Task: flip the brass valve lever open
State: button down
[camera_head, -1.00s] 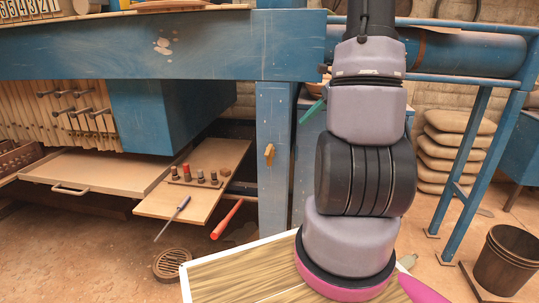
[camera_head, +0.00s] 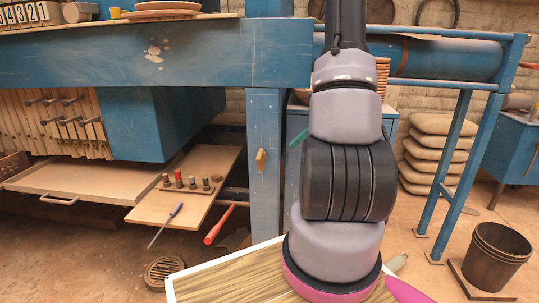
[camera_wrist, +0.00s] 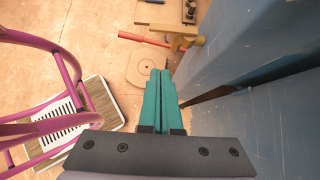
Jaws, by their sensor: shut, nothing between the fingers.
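A small brass-coloured lever (camera_head: 261,160) sits on the face of the blue post (camera_head: 266,200) in the head view, standing roughly upright. In the wrist view a yellow-tan piece (camera_wrist: 172,28) sticks out beside the blue surface ahead of the fingers; it is probably the same lever, but I cannot be sure. My gripper (camera_wrist: 160,72) has two teal fingers, pressed together and empty. The fingertips are apart from the yellow-tan piece. In the head view my arm hides most of the gripper; only a bit of teal shows to the right of the post.
A wooden board (camera_head: 195,192) holds several small pegs left of the post. A red-handled tool (camera_head: 220,224) and a screwdriver (camera_head: 166,224) are near it. A bucket (camera_head: 497,256) stands at right. A blue wall-like surface (camera_wrist: 260,70) lies close right of my fingers.

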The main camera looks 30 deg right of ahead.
aim_at(260, 155)
jog(key=w+a+f, duration=0.5)
jog(key=a, duration=0.2)
jog(key=shift+a, duration=0.2)
